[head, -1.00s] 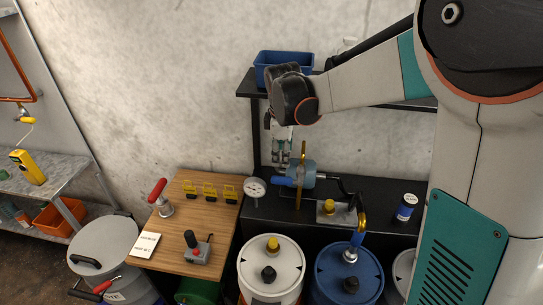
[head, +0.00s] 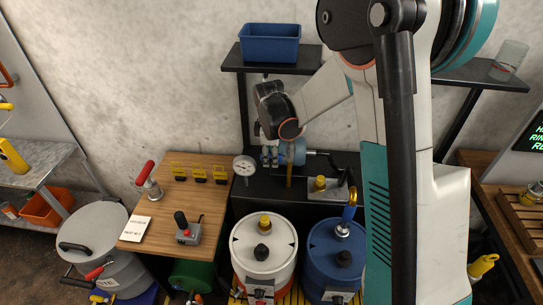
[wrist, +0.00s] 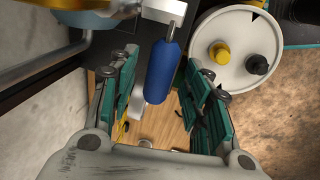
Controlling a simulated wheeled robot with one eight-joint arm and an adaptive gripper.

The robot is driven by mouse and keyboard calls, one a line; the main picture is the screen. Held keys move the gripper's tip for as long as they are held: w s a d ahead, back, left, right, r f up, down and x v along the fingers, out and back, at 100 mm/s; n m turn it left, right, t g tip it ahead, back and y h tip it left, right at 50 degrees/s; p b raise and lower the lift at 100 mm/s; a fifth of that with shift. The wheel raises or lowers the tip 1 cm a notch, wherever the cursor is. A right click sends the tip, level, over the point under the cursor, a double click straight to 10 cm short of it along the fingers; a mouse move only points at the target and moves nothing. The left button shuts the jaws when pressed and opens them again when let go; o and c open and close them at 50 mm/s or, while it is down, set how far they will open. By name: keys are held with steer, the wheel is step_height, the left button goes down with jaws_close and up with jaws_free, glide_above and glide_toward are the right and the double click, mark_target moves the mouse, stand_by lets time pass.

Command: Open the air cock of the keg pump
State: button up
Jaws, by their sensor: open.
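The blue-grey pump body (head: 296,152) sits on the black bench, with a brown upright bar (head: 289,170) in front of it. My gripper (head: 269,160) points down at the pump's left side, in front of the wall. In the wrist view my gripper (wrist: 163,72) is open, with a finger on each side of a blue lever handle (wrist: 166,73), which looks like the air cock's. The handle hangs from a pale metal block (wrist: 164,11). I cannot tell whether either finger touches it. In the head view the handle is hidden or too small to make out.
A dial gauge (head: 245,166) stands left of the pump. The white drum (head: 264,249) and blue drum (head: 334,252) stand in front of the bench. A wooden table (head: 208,207) with clamps and a joystick box is at left. A shelf holds a blue bin (head: 270,43).

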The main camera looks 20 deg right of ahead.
steer(key=shift+f, duration=0.3)
jaws_close()
